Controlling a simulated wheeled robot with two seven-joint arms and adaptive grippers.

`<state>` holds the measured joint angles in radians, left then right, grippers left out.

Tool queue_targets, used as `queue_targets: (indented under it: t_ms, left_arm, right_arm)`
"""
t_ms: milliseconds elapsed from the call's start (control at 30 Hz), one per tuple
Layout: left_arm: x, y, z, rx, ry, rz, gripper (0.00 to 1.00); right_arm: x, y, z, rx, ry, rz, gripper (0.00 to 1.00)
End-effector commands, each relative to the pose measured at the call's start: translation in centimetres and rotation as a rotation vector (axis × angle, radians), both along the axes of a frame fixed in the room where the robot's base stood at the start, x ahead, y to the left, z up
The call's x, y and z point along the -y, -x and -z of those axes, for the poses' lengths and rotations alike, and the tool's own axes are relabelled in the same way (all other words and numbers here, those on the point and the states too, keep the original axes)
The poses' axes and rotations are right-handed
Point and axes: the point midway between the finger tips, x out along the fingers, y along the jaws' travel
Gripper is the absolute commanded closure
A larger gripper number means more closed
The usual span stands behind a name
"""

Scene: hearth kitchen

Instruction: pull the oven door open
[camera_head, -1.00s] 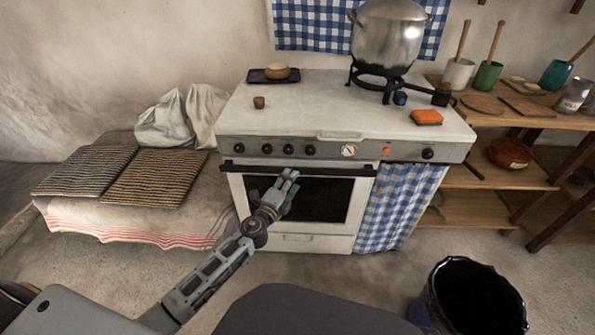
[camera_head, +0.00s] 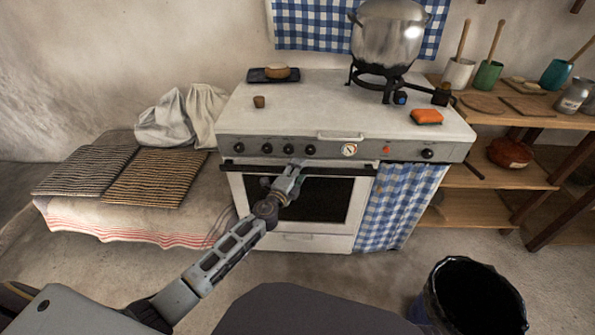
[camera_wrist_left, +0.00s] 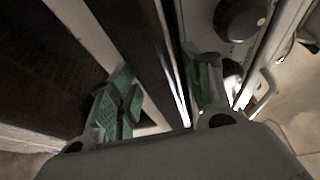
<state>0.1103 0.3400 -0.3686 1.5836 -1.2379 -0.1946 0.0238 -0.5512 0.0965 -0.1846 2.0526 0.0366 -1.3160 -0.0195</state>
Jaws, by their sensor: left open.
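The oven door (camera_head: 325,200) is shut, a white frame around a dark window in the front of the white stove. Its dark bar handle (camera_head: 343,171) runs along the door's top edge. My left gripper (camera_head: 296,164) is at the handle, left of its middle, and its forearm covers part of the door. In the left wrist view the jaws (camera_wrist_left: 164,80) are open, with green-padded fingers apart and a long dark bar, seemingly the handle (camera_wrist_left: 155,45), running between them. I cannot tell whether a finger touches it. My right gripper is not in view.
Control knobs (camera_head: 289,149) sit just above the handle. A blue checked curtain (camera_head: 392,203) hangs right of the door. A black bin (camera_head: 468,300) stands on the floor at front right. A low bench with striped mats (camera_head: 158,177) is at left. Floor before the oven is clear.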

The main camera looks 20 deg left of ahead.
Motion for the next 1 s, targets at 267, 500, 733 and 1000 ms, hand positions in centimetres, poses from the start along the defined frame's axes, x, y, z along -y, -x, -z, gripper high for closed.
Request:
queue_targets:
  t_ms: [267, 500, 733, 1000]
  left_arm:
    - [0.03, -0.09, 0.01, 0.000, 0.000, 0.000, 0.50]
    - [0.02, -0.09, 0.00, 0.000, 0.000, 0.000, 0.74]
    - [0.01, -0.08, 0.01, 0.000, 0.000, 0.000, 1.00]
    - [0.02, -0.08, 0.06, 0.000, 0.000, 0.000, 1.00]
  right_arm:
    - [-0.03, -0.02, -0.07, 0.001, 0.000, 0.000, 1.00]
    - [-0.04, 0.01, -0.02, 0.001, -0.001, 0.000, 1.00]
    - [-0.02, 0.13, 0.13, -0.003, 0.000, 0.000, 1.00]
    - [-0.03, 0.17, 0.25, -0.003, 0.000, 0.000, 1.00]
